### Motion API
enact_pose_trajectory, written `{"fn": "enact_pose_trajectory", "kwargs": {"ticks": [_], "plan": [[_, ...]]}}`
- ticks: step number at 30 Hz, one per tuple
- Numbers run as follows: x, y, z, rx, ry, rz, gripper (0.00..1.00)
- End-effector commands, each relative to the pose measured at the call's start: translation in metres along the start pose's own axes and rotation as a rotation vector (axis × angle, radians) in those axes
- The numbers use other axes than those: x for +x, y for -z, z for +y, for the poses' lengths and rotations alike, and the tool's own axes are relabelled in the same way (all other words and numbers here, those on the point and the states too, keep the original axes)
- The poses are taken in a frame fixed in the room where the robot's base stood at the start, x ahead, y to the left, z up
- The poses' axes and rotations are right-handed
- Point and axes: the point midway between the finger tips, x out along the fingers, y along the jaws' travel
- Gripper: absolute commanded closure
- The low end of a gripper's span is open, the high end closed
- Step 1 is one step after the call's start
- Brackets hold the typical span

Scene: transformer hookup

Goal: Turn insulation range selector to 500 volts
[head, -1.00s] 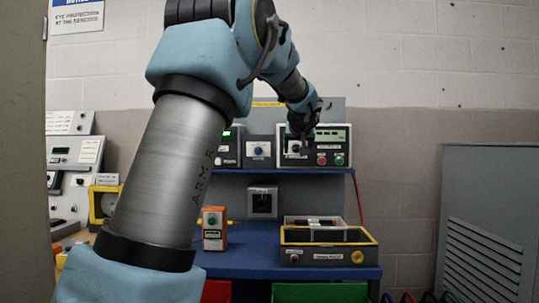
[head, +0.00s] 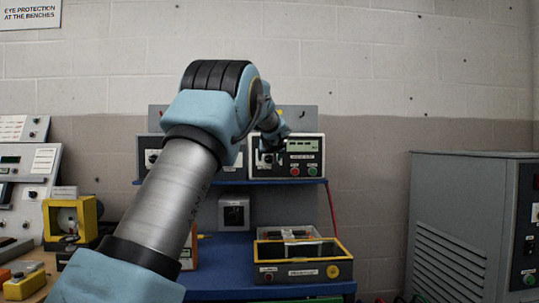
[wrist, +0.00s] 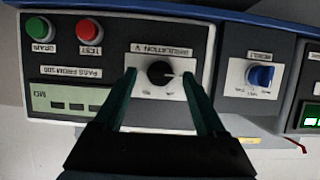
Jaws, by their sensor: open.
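The insulation range selector (wrist: 160,73) is a small round black knob on a white plate in the wrist view, which shows the panel upside down. Its white pointer mark faces right in that picture. My gripper (wrist: 161,80) is open, with one dark green finger on each side of the knob; I cannot tell whether they touch it.
A blue knob (wrist: 261,76) on a neighbouring unit sits right of the tester in the wrist view. The tester stands on a blue shelf (head: 270,182). Below is a yellow-rimmed box (head: 303,270). A grey cabinet (head: 465,225) stands at the right.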

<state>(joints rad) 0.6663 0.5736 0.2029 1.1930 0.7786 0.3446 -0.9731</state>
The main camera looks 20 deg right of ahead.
Motion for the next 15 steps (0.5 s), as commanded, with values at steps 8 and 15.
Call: {"fn": "enact_pose_trajectory", "kwargs": {"ticks": [8,15], "plan": [[0.0042,-0.0005,-0.0003,-0.001,0.0,0.0,0.27],[0.004,-0.0004,-0.0004,0.0,0.0,0.0,0.46]]}}
